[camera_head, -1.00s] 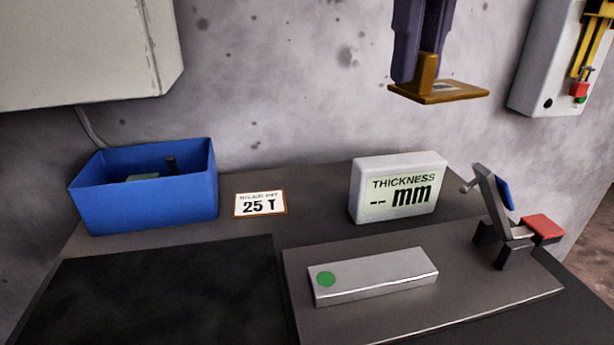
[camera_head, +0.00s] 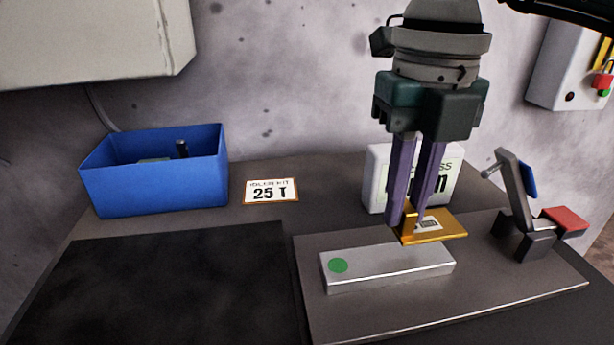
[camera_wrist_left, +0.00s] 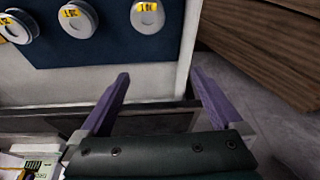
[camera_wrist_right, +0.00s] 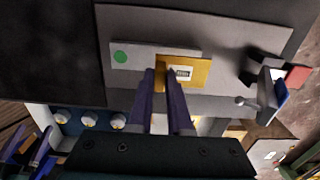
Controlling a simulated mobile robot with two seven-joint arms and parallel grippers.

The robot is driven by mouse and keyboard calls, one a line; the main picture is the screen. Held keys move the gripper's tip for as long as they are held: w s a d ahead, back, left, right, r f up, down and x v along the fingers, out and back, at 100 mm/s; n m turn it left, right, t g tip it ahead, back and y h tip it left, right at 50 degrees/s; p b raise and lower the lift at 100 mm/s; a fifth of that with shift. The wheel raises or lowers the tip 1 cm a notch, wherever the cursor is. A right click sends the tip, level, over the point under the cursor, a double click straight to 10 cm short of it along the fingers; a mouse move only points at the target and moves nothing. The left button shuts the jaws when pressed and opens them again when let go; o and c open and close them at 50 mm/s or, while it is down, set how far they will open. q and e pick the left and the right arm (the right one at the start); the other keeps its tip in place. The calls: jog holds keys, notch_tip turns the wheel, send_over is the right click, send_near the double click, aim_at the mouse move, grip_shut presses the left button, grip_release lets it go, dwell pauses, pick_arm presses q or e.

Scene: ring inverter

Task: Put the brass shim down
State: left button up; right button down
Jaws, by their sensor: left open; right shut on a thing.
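The brass shim (camera_head: 449,232) is a flat golden plate with an upright tab and a printed white label. My right gripper (camera_head: 406,212) points down and is shut on the tab. The plate is level, over or close to the right end of the grey block (camera_head: 388,266) with a green dot; I cannot tell whether they touch. In the right wrist view the shim (camera_wrist_right: 201,70) overlaps the right end of the block (camera_wrist_right: 139,58). My left gripper (camera_wrist_left: 160,77) is open and empty in the left wrist view, away from the shim.
The thickness display (camera_head: 376,185) stands behind my right gripper, partly hidden. A clamp-like fixture with a red pad (camera_head: 564,221) stands at the right of the grey plate (camera_head: 420,312). A blue bin (camera_head: 155,190), a 25 T card (camera_head: 270,191) and a bare dark mat (camera_head: 160,290) are at left.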

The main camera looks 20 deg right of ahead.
aim_at(401, 228)
jog(key=shift+f, duration=1.8)
jog(key=shift+f, duration=0.15)
jog(key=c, duration=0.8)
grip_release()
jog(key=shift+c, duration=0.2)
notch_tip(401, 228, up, 12)
jog(key=shift+r, duration=0.2)
